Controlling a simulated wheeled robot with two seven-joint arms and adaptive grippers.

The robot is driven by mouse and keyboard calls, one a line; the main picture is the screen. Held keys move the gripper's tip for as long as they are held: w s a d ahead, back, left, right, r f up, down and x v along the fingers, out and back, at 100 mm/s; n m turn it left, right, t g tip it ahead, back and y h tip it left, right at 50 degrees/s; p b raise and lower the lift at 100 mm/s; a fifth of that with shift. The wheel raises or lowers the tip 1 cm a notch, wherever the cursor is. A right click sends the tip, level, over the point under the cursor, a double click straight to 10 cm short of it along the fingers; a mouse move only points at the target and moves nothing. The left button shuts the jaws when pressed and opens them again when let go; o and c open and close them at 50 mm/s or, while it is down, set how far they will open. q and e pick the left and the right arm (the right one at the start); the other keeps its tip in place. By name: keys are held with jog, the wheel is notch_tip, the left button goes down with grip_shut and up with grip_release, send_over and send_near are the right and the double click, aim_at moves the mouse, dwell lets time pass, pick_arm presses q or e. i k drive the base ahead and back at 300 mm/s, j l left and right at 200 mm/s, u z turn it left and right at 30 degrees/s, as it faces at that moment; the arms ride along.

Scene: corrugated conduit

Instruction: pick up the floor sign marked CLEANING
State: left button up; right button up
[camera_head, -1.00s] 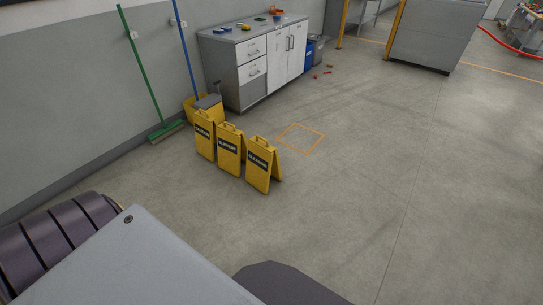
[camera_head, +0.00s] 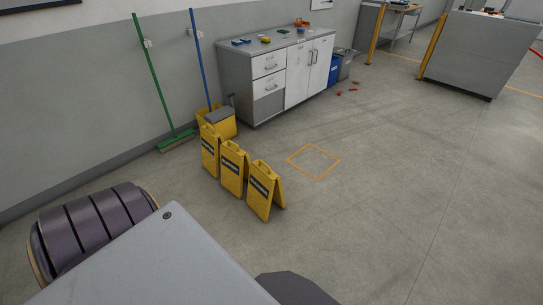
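Three yellow folding floor signs stand upright in a slanting row on the floor, left of the picture's middle. They are the far-left sign (camera_head: 209,163), the middle sign (camera_head: 232,178) and the near-right sign (camera_head: 261,201). Each has a dark label band with pale lettering and a handle at its top. The lettering is too small to read, so I cannot tell which one says CLEANING. Neither of my grippers is in view; only parts of my own body show at the bottom left. Nothing is seen touching the signs.
An orange square outline (camera_head: 292,167) is marked on the floor right of the signs. Behind them stand a yellow mop bucket (camera_head: 228,127), a green broom (camera_head: 155,83) against the wall, and a grey-white cabinet (camera_head: 299,80).

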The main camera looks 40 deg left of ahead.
aim_at(265, 186)
jog(key=i+l+u, duration=0.15)
jog(key=i, duration=0.65)
jog(key=i+l+u, duration=0.1)
jog(key=i+u, duration=0.25)
jog(key=i+l+u, duration=0.3)
jog(key=i, duration=0.15)
jog(key=i+l+u, duration=0.25)
jog(key=u, duration=0.2)
jog(key=i+l+u, duration=0.6)
jog(key=l+u, duration=0.3)
jog(key=i+l+u, duration=0.15)
jog(key=l+u, duration=0.7)
jog(key=l, duration=0.45)
